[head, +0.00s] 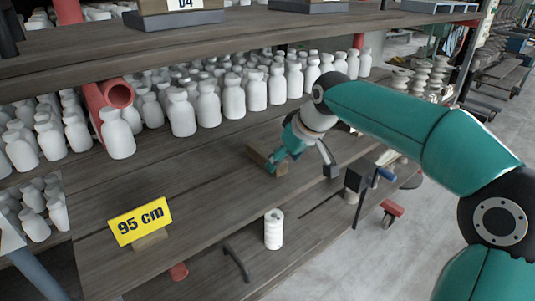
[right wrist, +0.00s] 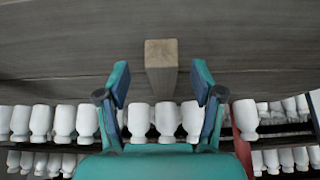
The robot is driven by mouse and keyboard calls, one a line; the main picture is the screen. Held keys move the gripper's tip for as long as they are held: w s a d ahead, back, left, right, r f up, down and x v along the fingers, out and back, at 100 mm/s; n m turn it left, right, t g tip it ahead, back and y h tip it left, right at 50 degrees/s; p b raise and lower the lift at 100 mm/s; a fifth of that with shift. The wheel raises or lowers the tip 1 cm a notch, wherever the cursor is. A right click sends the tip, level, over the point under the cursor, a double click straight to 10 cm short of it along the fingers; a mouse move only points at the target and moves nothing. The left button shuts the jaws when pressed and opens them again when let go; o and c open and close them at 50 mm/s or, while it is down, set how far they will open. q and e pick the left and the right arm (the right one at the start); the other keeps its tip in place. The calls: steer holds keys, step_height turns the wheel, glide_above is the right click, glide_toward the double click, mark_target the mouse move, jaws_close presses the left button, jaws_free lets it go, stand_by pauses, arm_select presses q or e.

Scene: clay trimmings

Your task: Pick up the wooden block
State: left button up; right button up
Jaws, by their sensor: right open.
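The wooden block (head: 258,155), a plain light-brown piece, sits on the grey plank shelf (head: 200,165) and is partly hidden by a finger of my right gripper in the head view. My right gripper (head: 303,162) is open above the shelf, at the block. In the right wrist view the block (right wrist: 161,62) is centred ahead of the open right gripper (right wrist: 162,78). Its near end lies between the two fingertips, with a clear gap on each side. My left gripper is not in view.
Several rows of white bottles (head: 233,97) stand behind the block. An upper shelf (head: 250,30) runs above.

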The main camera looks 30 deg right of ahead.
mark_target(266, 152)
steer(key=shift+w+a, duration=0.15)
steer(key=shift+w, duration=0.6)
steer(key=shift+w+a, duration=0.1)
steer(key=shift+w, duration=0.6)
steer(key=shift+w+a+r+p, duration=0.1)
steer(key=shift+w+p, duration=0.4)
steer(key=shift+w, duration=0.75)
steer(key=shift+b+x, duration=0.3)
steer(key=shift+x, duration=1.3)
steer(key=shift+s, duration=0.1)
jaws_close()
steer(key=shift+r, duration=0.25)
